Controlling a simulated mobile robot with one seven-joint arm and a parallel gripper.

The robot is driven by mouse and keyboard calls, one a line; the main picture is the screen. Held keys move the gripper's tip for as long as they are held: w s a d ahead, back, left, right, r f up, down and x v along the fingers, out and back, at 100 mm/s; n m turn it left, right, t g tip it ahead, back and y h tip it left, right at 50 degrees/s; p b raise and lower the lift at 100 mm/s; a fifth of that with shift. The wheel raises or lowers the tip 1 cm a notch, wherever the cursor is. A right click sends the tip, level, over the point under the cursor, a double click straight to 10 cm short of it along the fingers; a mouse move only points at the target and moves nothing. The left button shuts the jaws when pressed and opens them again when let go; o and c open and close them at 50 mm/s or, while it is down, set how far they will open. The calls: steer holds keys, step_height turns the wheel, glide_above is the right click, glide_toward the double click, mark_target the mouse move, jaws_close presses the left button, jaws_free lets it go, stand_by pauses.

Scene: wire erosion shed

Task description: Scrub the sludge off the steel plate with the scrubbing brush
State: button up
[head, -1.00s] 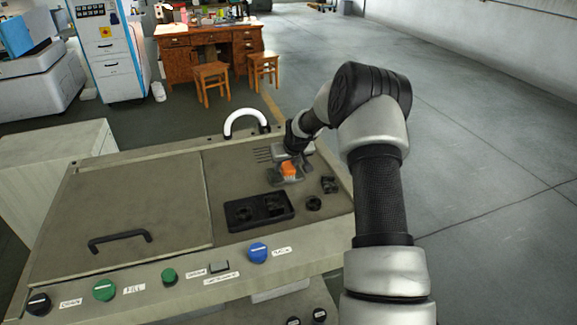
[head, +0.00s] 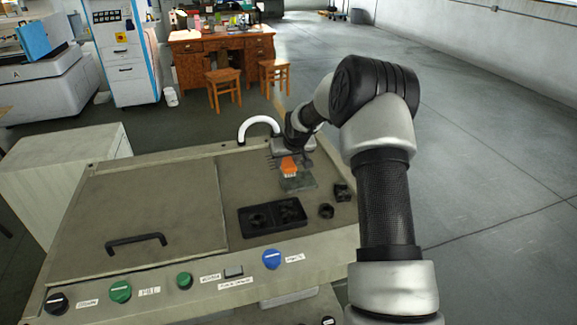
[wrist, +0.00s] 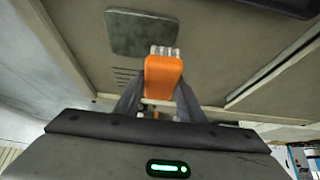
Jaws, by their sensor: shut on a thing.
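My gripper (head: 287,158) is shut on the orange scrubbing brush (head: 289,167). In the wrist view the brush (wrist: 163,78) sits between the two dark fingers of my gripper (wrist: 160,95), its pale bristles at the far end. The grey steel plate (head: 303,184) lies flat on the worktop, mostly in front of the brush. In the wrist view the plate (wrist: 140,35) is a rounded dark grey square, and the bristles overlap its near edge. I cannot tell whether they touch it. No sludge can be made out on the plate.
A black tray (head: 258,232) with round recesses lies in front of the plate. Small black parts (head: 326,211) lie to its right. A white curved handle (head: 259,121) stands at the back edge. The lid with a black handle (head: 136,240) covers the left side, clear on top.

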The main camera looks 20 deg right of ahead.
steer(key=shift+r+p, duration=0.45)
steer(key=shift+r, duration=1)
steer(key=shift+a, duration=0.1)
